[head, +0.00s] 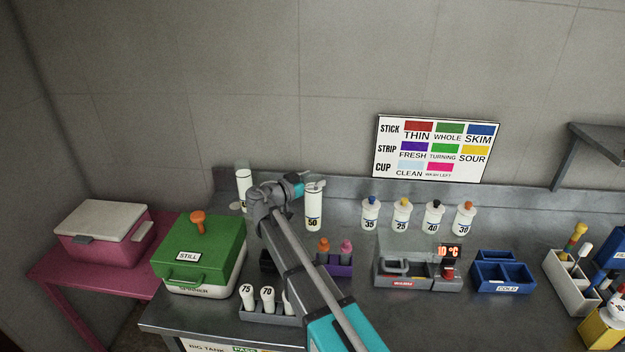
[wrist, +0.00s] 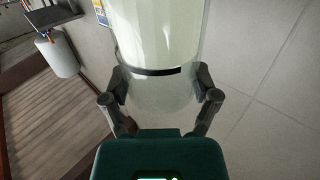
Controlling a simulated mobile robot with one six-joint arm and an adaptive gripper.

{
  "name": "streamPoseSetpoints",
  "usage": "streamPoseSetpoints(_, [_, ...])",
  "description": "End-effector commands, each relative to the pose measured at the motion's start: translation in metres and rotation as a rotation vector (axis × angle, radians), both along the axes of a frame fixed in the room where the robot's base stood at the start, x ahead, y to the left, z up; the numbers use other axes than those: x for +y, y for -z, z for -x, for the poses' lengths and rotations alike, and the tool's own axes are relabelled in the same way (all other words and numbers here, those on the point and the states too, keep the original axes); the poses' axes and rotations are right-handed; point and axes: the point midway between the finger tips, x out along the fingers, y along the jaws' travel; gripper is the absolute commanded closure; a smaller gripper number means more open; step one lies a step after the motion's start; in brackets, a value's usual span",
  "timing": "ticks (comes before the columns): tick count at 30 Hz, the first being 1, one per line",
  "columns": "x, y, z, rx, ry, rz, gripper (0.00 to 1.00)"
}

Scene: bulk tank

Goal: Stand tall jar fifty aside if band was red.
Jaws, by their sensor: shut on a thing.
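The tall jar marked 50 (head: 314,212) stands upright at the back of the steel counter.
Another tall jar (head: 243,188) stands behind my arm at left. Several capped bottles (head: 401,216) stand right of jar 50. A green box marked STILL (head: 198,256), a rack of numbered tubes (head: 268,312) and a digital heater block (head: 405,272) are nearer.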

Motion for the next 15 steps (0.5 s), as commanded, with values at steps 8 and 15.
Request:
streamPoseSetpoints(8, [0.0, 0.022, 0.0, -0.001, -0.001, 0.001, 0.83])
streamPoseSetpoints(15, [0.001, 0.028, 0.0, -0.001, -0.001, 0.001, 0.83])
